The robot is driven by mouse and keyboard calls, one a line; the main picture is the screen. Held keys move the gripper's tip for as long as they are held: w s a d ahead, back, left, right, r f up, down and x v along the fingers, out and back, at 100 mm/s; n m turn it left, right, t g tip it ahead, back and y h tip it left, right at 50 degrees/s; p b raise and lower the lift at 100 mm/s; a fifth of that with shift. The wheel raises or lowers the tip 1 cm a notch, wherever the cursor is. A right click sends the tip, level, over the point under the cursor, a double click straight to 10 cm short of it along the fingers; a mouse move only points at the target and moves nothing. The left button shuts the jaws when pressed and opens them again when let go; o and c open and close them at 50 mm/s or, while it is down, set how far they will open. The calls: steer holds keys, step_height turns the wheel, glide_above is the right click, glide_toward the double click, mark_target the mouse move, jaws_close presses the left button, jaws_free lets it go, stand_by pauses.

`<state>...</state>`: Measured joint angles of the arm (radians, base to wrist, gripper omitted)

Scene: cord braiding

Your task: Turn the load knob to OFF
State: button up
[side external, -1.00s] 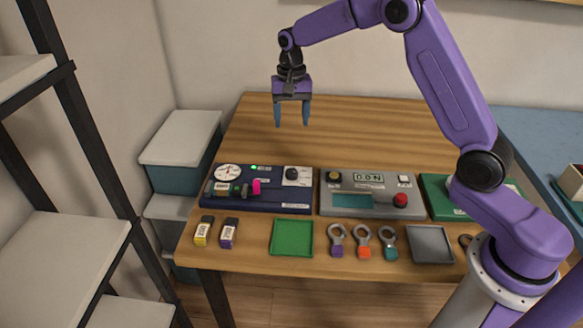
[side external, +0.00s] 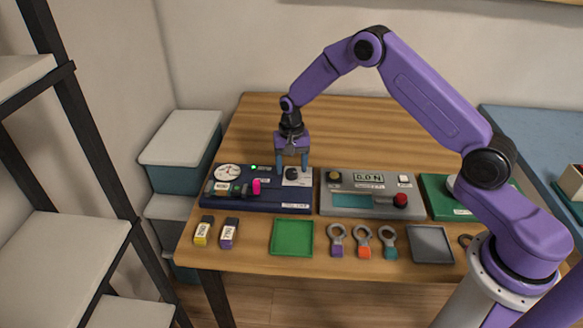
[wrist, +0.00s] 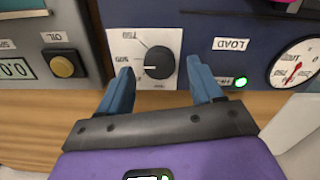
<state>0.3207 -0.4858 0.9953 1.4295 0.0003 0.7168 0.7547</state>
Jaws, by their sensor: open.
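The load knob (side external: 291,173) is a round black knob on a white plate, on the dark blue panel (side external: 270,206). In the wrist view the knob (wrist: 158,62) has a white pointer line aimed left, toward a printed mark. The marks are upside down and hard to read. My gripper (side external: 292,168) points down at the knob, fingers open. In the wrist view the fingers of my gripper (wrist: 159,74) stand on either side of the knob, with gaps; I cannot tell their exact height.
The blue panel also carries a lit green lamp (wrist: 241,82), a LOAD label (wrist: 231,44), a dial gauge (side external: 228,172) and a pink-ended part (side external: 256,187). A grey panel (side external: 371,212) is to the right. Two labelled blocks, a green tray (side external: 292,238) and several ring tools lie in front.

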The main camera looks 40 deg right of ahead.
steer(key=shift+f, duration=0.65)
steer(key=c, duration=1.1)
steer(key=shift+o, duration=0.2)
